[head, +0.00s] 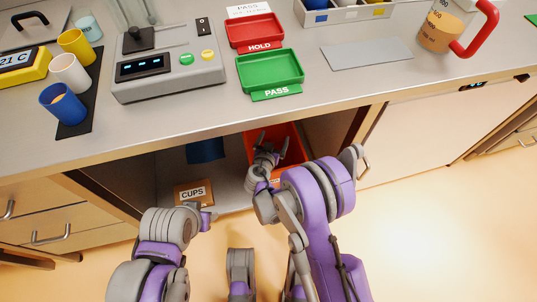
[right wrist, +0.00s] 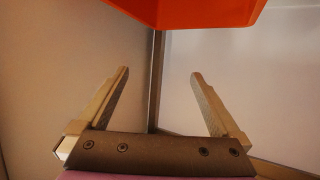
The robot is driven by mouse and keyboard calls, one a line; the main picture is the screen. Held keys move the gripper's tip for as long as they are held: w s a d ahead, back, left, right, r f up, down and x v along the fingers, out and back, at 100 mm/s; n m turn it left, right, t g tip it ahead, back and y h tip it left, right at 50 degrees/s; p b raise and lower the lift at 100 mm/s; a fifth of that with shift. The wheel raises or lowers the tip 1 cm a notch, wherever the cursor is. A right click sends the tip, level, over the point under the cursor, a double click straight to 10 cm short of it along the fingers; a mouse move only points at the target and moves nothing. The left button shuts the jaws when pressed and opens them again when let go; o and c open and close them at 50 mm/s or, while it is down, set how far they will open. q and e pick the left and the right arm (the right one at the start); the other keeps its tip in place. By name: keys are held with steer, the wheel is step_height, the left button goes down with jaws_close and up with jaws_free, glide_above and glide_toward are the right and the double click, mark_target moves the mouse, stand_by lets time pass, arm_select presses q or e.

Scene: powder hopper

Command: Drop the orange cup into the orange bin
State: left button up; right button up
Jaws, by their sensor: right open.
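The orange bin (head: 294,135) stands in the open cabinet under the counter. My right gripper (head: 272,142) is in front of the bin or over it, and hides part of it. In the right wrist view its two fingers (right wrist: 160,72) are wide apart with nothing between them. An orange surface (right wrist: 205,10) shows beyond them at the top, probably the bin. I see no orange cup in either view; the bin's inside is mostly hidden. My left gripper (head: 206,216) is low in front of the cabinet, and its fingers are unclear.
On the counter, yellow (head: 76,45), white (head: 70,73) and blue (head: 62,102) cups stand on a black mat. A grey device (head: 168,70), red tray (head: 254,31) and green tray (head: 270,68) are beside them. A CUPS box (head: 193,193) sits in the cabinet. The counter edge overhangs my right gripper.

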steer(key=v, duration=0.6)
steer(key=shift+p, duration=0.4)
steer(key=shift+r, duration=0.1)
